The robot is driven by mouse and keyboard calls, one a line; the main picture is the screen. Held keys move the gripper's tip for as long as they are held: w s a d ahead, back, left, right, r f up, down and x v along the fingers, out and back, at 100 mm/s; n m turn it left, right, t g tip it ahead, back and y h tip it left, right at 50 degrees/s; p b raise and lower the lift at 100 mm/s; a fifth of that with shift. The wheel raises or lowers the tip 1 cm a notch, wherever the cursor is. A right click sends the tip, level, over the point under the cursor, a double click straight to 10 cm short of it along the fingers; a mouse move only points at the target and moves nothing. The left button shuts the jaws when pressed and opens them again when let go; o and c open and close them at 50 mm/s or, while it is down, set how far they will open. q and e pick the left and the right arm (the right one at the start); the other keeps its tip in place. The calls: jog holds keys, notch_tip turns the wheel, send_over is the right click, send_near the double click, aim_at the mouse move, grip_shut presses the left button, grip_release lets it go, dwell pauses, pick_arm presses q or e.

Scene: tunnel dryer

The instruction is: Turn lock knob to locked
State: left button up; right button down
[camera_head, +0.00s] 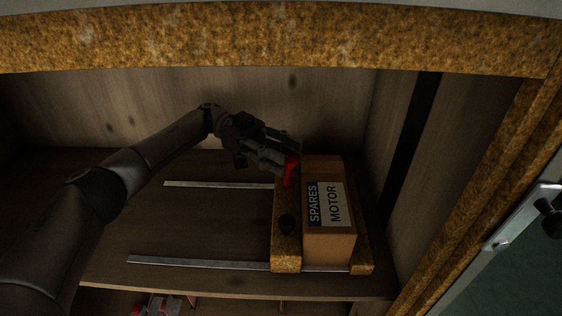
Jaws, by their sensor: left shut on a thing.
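A red knob (291,172) sits at the back part of a wooden-textured side piece, just left of a cardboard box. My left arm comes in from the left, and my left gripper (280,164) is shut on the red knob. The fingers hide part of it, so I cannot tell its exact angle. A black round knob (287,224) is on the same side piece, closer to the front and apart from the gripper. My right gripper is not in view.
The cardboard box (328,245), labelled SPARES MOTOR, stands right of the knobs. Metal rails (195,263) run across the shelf (180,225). A thick wooden beam (280,40) crosses the top. Walls close in the back and right. The shelf's left part is clear apart from my arm.

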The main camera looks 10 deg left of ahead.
pick_arm(q)
jog(key=shift+s+d+f, duration=0.1)
jog(key=shift+f, duration=0.15)
jog(key=o, duration=1)
jog(key=shift+d+r, duration=0.1)
jog(key=shift+r, duration=0.6)
notch_tip(320, 180, up, 9)
jog(key=shift+f, duration=0.1)
jog(key=shift+o, duration=0.2)
